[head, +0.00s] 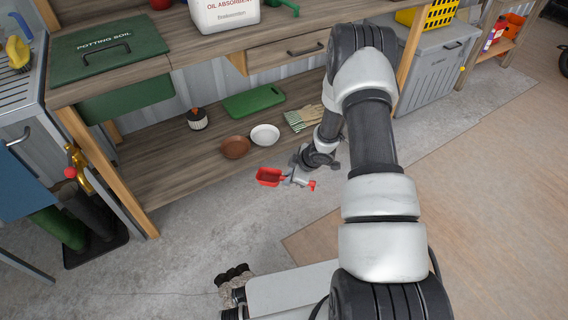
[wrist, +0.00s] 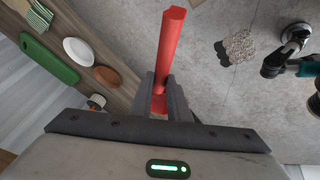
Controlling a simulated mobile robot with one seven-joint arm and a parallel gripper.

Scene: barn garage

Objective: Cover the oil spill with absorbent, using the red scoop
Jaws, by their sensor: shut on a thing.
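The red scoop (head: 268,177) is held by my gripper (head: 298,180), low in front of the bench's lower shelf. In the wrist view the red handle (wrist: 172,40) passes between the fingers of my gripper (wrist: 164,95), which are shut on it. The scoop's bowl looks empty in the head view, though it is small. The white oil absorbent container (head: 225,14) stands on the bench top. A patch of pale granules (wrist: 239,46) lies on the concrete floor in the wrist view, with a small dark area beside it, perhaps oil. Anything under the granules is hidden.
A green potting soil box (head: 105,50) sits at the left. Open floor lies to the right.

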